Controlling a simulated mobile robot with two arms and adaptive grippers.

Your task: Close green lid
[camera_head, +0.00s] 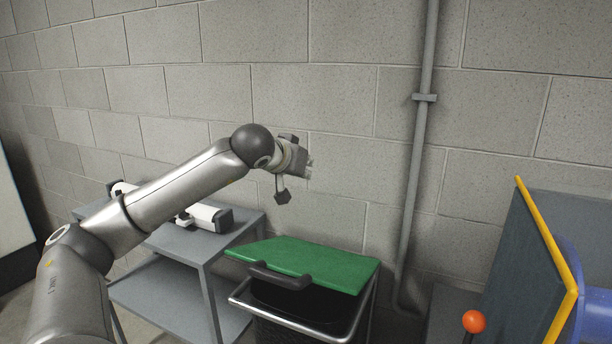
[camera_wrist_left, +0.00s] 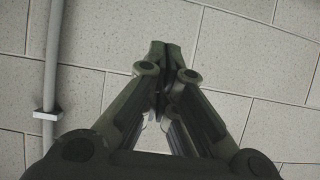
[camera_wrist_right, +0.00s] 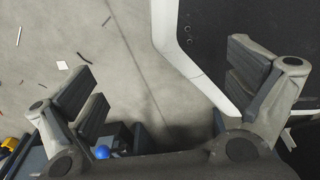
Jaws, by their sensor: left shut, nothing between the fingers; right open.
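The green lid (camera_head: 315,264) is in the lower middle of the head view, with a dark handle (camera_head: 280,276) on its front edge. It lies nearly flat but slightly tilted over a dark bin (camera_head: 300,322) in a metal-railed frame. A dark gap shows below the lid's front. My left gripper (camera_head: 309,168) is above and behind the lid, near the wall, and clear of it. In the left wrist view its fingers (camera_wrist_left: 166,56) are shut and empty, facing the block wall. My right gripper (camera_wrist_right: 165,88) is open and empty over the floor; the head view does not show it.
A grey table (camera_head: 206,243) with white-and-black items stands left of the bin. A grey pipe (camera_head: 417,150) runs down the wall behind it. At the right are an orange ball knob (camera_head: 474,321) and a dark panel with a yellow edge (camera_head: 545,240).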

